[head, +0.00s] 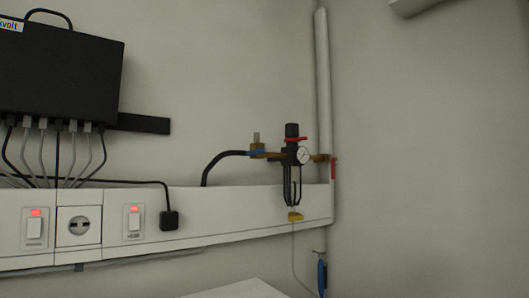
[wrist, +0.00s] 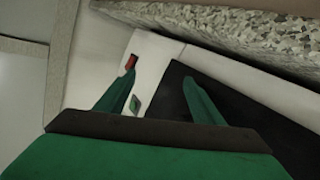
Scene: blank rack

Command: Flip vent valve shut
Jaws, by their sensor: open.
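The frames do not label the vent valve, and I cannot tell which fitting it is. In the head view a black filter regulator (head: 291,157) with a round gauge (head: 304,155) stands at the wall corner. A brass fitting with a blue lever (head: 256,152) is on its left. A small red handle (head: 334,168) hangs by the vertical pipe on its right. A yellow piece (head: 294,216) sits below it. My gripper (wrist: 158,78) shows only in the wrist view, with green fingers apart and nothing between them. A small red part (wrist: 130,63) shows near its left fingertip.
White trunking (head: 245,210) with lit red switches and a socket runs along the wall. A black box (head: 58,75) with several cables hangs at the left. A blue handle (head: 322,275) is low by the corner. A speckled slab (wrist: 230,40) edges the wrist view.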

